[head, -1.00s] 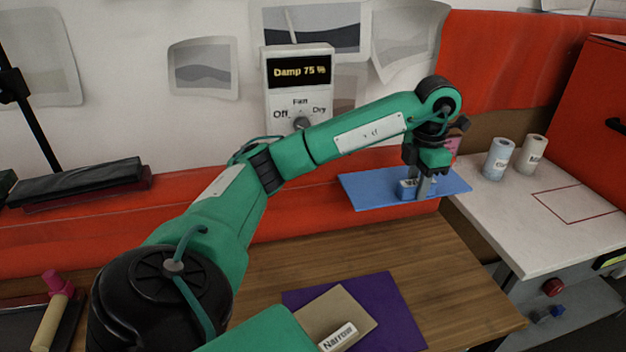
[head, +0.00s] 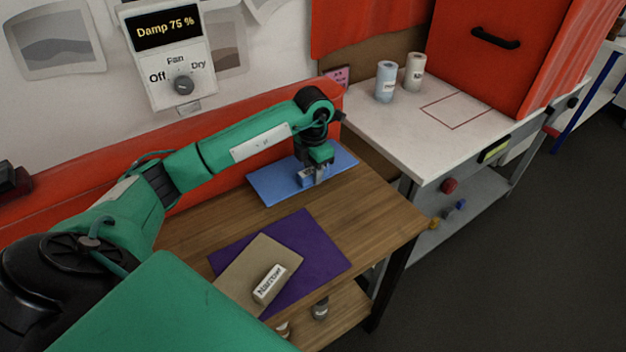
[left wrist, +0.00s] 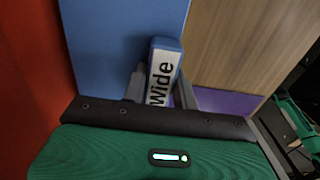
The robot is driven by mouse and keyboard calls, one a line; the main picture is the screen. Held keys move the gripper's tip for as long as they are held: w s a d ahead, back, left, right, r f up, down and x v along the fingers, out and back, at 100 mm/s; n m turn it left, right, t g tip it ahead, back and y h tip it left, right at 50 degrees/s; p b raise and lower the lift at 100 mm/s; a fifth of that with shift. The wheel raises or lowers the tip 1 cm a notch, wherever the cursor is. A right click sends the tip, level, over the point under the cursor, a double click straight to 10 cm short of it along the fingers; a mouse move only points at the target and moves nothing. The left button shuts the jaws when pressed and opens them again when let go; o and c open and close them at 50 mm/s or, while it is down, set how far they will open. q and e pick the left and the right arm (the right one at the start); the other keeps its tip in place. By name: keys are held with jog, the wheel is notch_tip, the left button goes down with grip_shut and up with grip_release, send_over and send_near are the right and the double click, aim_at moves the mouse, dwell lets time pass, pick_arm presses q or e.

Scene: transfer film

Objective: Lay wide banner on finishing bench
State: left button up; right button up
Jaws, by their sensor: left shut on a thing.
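The wide banner is a flat blue sheet (head: 275,185) at the far end of the wooden table. Its block handle reads "Wide" (left wrist: 164,68) in the left wrist view, where the blue sheet (left wrist: 110,40) also shows. My left gripper (head: 313,177) points down and is shut on this handle, with a finger on each side. I cannot tell whether the sheet touches the wood. A white-topped bench (head: 400,135), with a red rectangle outline (head: 457,109) on its clear top, stands right of the table. My right gripper is out of view.
A tan sheet with a "Narrow" handle (head: 271,284) lies on a purple sheet (head: 325,255) on the wooden table (head: 385,215). Two rolls, bluish (head: 386,82) and whitish (head: 414,72), stand at the bench's back left. A red cabinet (head: 480,60) borders the outline. A wall panel (head: 170,55) reads "Damp 75 %".

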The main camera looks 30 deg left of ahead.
pick_arm(q)
jog(key=shift+f, duration=0.35)
notch_tip(320, 180, down, 3)
jog(key=shift+f+p, duration=0.2)
jog(key=shift+p, duration=0.2)
jog(key=shift+f, duration=0.25)
jog(key=o, duration=1.1)
jog(key=shift+c, duration=0.2)
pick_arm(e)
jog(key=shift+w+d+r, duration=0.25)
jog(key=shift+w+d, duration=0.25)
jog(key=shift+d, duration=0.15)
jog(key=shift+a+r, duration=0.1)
